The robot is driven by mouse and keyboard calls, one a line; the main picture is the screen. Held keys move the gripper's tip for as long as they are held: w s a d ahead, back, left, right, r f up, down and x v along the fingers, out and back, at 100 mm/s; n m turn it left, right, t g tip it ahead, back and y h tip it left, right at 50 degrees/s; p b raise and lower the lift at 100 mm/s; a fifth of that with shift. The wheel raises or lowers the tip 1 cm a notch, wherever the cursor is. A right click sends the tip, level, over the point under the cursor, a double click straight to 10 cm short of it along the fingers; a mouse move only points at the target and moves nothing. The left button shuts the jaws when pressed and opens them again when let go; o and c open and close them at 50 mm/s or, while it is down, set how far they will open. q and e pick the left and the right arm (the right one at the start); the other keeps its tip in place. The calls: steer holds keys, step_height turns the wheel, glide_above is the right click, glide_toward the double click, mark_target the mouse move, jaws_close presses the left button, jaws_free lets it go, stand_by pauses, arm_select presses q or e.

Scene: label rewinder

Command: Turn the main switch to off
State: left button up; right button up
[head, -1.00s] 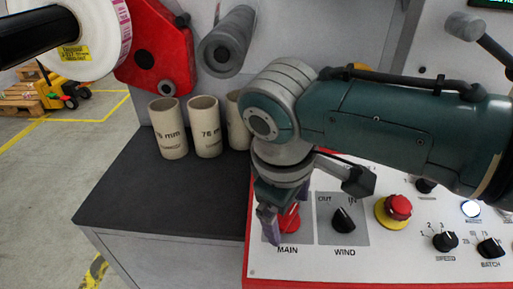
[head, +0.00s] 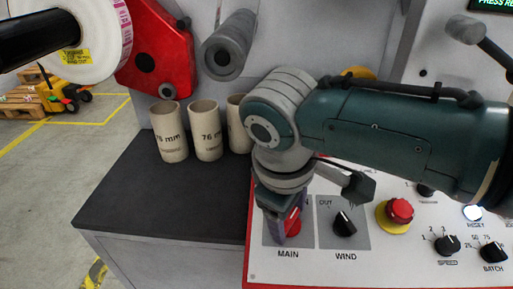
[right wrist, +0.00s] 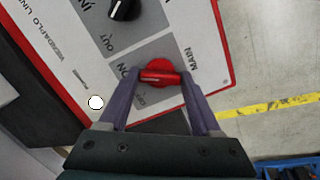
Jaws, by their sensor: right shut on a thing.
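The main switch is a red knob with a raised bar handle, on a grey plate marked MAIN at the left end of the white panel. In the head view the knob (head: 293,221) is partly hidden by my right gripper (head: 290,225), which reaches down onto it. In the right wrist view the red handle (right wrist: 160,77) lies crosswise between the two purple fingers of my right gripper (right wrist: 160,82), which are shut on it. ON and OFF marks show beside the knob; I cannot tell which one the handle points to. My left gripper is not in view.
Right of the switch are the black WIND knob (head: 344,223), a red emergency button (head: 400,209) on a yellow base, and the SPEED (head: 447,245) and BATCH (head: 493,251) knobs. Cardboard cores (head: 207,130) stand behind on the dark top (head: 150,205). A label roll (head: 95,35) hangs upper left.

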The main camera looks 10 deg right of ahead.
steer(key=shift+c, duration=1)
steer(key=n+p, duration=0.1)
steer(key=n, duration=0.2)
steer(key=shift+r+p, duration=0.1)
steer(key=shift+p, duration=0.25)
steer(key=n+p, duration=0.1)
steer(key=n, duration=0.1)
steer(key=shift+s+n, duration=0.1)
steer(key=shift+n, duration=0.2)
steer(key=n+t+p, duration=0.1)
steer(key=n, duration=0.3)
steer(key=shift+h, duration=0.3)
steer(key=shift+n+p, duration=0.55)
steer(key=shift+n, duration=0.65)
